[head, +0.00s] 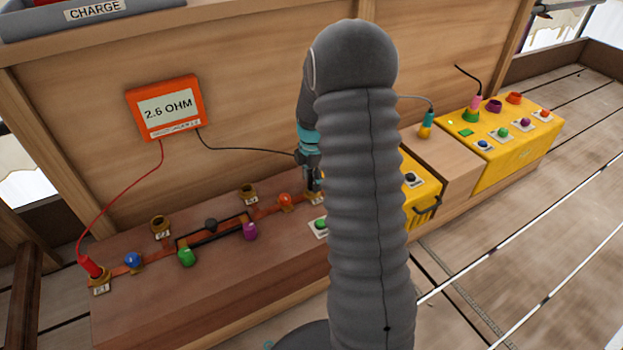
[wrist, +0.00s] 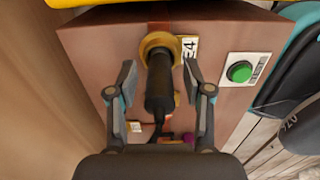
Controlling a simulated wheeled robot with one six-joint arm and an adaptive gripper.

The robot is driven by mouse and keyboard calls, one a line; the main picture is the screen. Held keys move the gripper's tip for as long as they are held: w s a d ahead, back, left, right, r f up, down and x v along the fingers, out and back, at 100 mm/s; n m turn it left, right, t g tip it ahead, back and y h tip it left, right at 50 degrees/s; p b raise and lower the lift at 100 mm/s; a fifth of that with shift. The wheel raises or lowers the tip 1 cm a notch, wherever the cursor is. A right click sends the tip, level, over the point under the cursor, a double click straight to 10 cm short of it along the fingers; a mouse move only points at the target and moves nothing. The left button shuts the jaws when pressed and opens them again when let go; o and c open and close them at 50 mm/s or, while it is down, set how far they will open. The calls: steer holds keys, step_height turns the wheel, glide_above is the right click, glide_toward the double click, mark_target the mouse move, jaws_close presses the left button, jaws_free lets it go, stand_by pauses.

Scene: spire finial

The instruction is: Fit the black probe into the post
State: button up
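The black probe (wrist: 159,88) stands with its tip end in the brass ring of a post (wrist: 152,42) in the wrist view. How deep it sits is hidden by the probe body. My gripper (wrist: 158,70) has one finger on each side of the probe, with a visible gap on both sides, so it is open around it. In the head view my gripper (head: 310,165) is at the right end of the brown box, largely hidden by my arm. The black lead runs from the orange meter (head: 167,106), reading 2.5 OHM, towards the gripper.
The red probe (head: 91,267) stands in the left-end post. Other brass posts (head: 160,225) and coloured knobs (head: 186,257) sit along the brown box (head: 220,285). A green button (wrist: 239,72) is right of the post. Yellow boxes (head: 515,145) stand further right. The wooden backboard rises behind.

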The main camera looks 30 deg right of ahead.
step_height(320, 180, up, 12)
steer(key=shift+r+p, duration=0.1)
steer(key=shift+p, duration=0.85)
steer(key=s+a+r+m+t, duration=0.2)
steer(key=s+a+r+m, duration=0.35)
steer(key=r, duration=0.35)
steer(key=s+a+r+m+t, duration=0.1)
steer(key=s+a+m, duration=0.4)
steer(key=s, duration=0.6)
steer(key=s+a+r+m+t, duration=0.2)
steer(key=s+a+r+m, duration=0.2)
steer(key=s, duration=0.7)
steer(key=a+m, duration=0.2)
steer(key=m, duration=0.2)
steer(key=shift+s+t, duration=0.3)
steer(key=shift+s, duration=0.05)
steer(key=shift+a+r, duration=0.1)
steer(key=shift+r, duration=0.1)
